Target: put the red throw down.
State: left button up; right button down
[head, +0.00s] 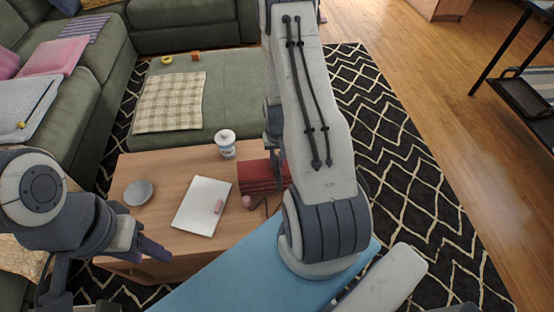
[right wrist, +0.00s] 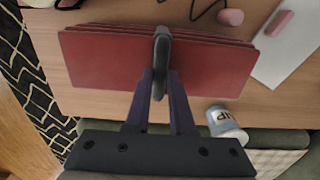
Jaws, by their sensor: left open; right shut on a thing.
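The red throw (head: 262,177) is folded in flat layers at the right end of the wooden coffee table (head: 160,166); my right arm hides part of it. In the right wrist view the throw (right wrist: 100,62) spans the picture above the tabletop's far edge. My right gripper (right wrist: 160,78) is shut on its middle, where a dark grey piece sits between the fingers. I cannot tell whether the throw touches the table. My left gripper (head: 152,248) is open and empty, near the table's front left.
A white cup (head: 226,146), a white notebook (head: 195,212) with a pink block (head: 218,207), a grey dish (head: 138,192) and a small pink thing (head: 247,202) with a dark cord share the table. The green sectional (head: 225,95) lies behind; a plaid cloth (head: 170,102) covers part.

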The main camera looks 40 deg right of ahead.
jog(key=shift+f, duration=0.1)
jog(key=c, duration=1.2)
grip_release()
jog(key=shift+f, duration=0.1)
jog(key=o, duration=0.4)
jog(key=shift+o, duration=0.2)
jog(key=shift+r, duration=0.5)
notch_tip(320, 180, up, 11)
jog(key=p, duration=0.2)
jog(key=shift+r, duration=0.2)
